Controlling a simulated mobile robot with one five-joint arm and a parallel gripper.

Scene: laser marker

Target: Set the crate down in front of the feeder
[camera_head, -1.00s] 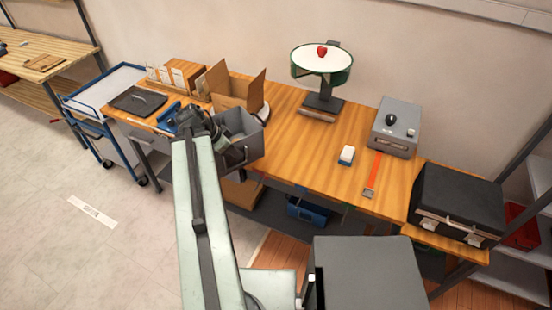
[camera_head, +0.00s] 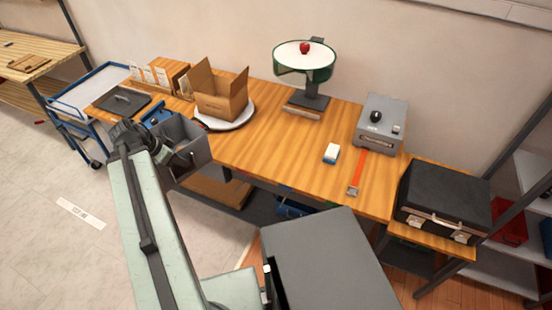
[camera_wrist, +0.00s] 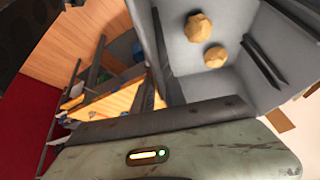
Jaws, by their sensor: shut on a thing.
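The grey crate (camera_head: 194,140) is held at my gripper (camera_head: 178,158), near the front edge of the wooden table's left half. In the wrist view its grey inside (camera_wrist: 225,85) holds two tan lumps (camera_wrist: 207,41). My gripper is shut on the crate's near side; the fingertips are mostly hidden. The green round drum with a white top (camera_head: 303,62), which looks like the feeder, stands on a dark post at the back of the table. A red object (camera_head: 305,47) sits on it. The crate is to its left and nearer to me, apart from it.
An open cardboard box (camera_head: 222,97) stands on a round white plate behind the crate. A white-and-blue block (camera_head: 331,153), orange strip (camera_head: 358,172) and grey box (camera_head: 381,125) are on the right. A black case (camera_head: 444,201) stands far right. The table's middle is clear.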

